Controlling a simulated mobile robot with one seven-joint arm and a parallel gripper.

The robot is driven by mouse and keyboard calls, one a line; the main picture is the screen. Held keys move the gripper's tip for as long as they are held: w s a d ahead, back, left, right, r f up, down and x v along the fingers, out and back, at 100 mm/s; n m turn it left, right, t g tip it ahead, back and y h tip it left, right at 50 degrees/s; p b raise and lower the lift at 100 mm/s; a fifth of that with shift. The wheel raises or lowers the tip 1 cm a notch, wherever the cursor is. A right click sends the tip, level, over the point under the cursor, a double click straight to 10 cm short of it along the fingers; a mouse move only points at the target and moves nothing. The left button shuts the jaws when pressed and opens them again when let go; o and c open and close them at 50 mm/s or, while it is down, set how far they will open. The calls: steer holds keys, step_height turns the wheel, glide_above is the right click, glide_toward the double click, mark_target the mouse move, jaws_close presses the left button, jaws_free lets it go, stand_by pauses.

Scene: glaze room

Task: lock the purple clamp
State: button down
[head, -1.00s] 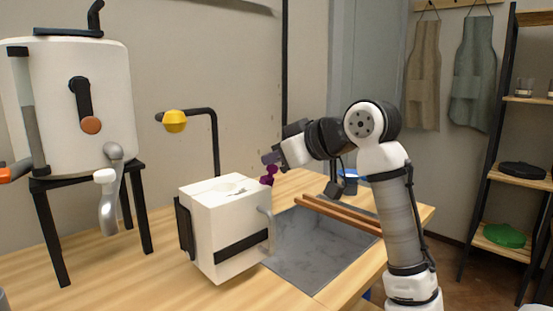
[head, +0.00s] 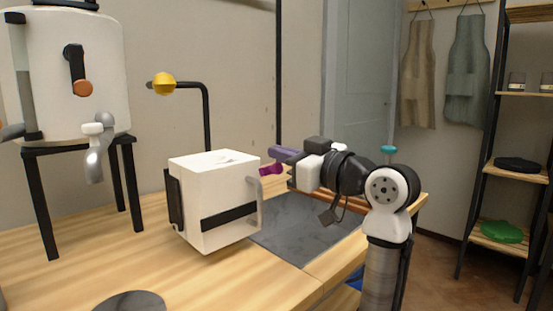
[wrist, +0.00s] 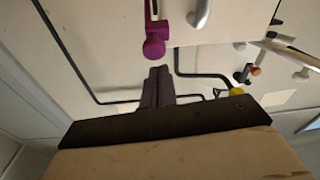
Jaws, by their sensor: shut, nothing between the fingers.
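The purple clamp (head: 271,169) shows as a short purple bar with a rounded knob, sticking out at the right side of a white box (head: 205,180). In the wrist view the purple clamp (wrist: 153,42) hangs in front of the box's white face, its knob just above my fingertips. My gripper (head: 280,154) is shut and empty. In the head view it points left, just above and beside the purple knob. In the wrist view my gripper (wrist: 159,72) appears just short of the knob; I cannot tell whether they touch. The clamp's mount is hidden behind the box.
The box has a silver handle (head: 255,200) at its right. A yellow knob (head: 163,84) sits on a black bent post left of my arm. A white tank (head: 70,75) on a black stand is at far left. A grey slab (head: 305,232) lies under my arm.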

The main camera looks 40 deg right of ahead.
mark_target(279, 173)
steer(key=f+t+b, duration=0.1)
steer(key=s+f+t+b, duration=0.1)
steer(key=f+t+b, duration=0.1)
steer(key=f+t+y+b, duration=0.1)
steer(key=b, duration=0.1)
steer(key=shift+s+f, duration=0.2)
steer(key=shift+s, duration=0.1)
steer(key=shift+s+d+f+b, duration=0.1)
steer(key=shift+f+b, duration=0.25)
steer(key=shift+f, duration=0.15)
